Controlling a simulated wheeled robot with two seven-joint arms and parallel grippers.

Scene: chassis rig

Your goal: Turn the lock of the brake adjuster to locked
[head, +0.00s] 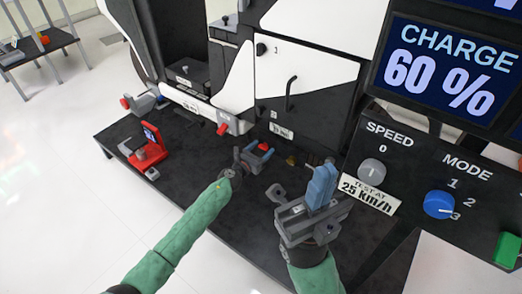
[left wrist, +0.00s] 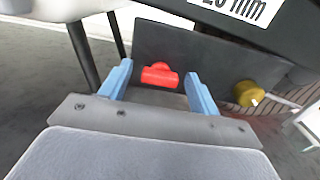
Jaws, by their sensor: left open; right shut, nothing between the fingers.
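My left gripper (head: 257,157) is low in front of the rig's black lower panel (head: 278,118). In the left wrist view its two blue fingers (left wrist: 159,76) are apart, with a red T-shaped knob (left wrist: 158,73) showing between them. The knob looks free of both fingers; whether it sits between them in depth is unclear. The knob also shows in the head view (head: 264,147). It appears to be the lock, but I cannot read its setting. My right gripper (head: 321,186) is shut and empty, in front of the rig, left of the control panel.
A brass knob (left wrist: 248,93) is right of the red one. A white label (left wrist: 243,8) is above. A red device (head: 149,150) stands on the black platform at left. The control panel (head: 440,190) with speed and mode dials is at right.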

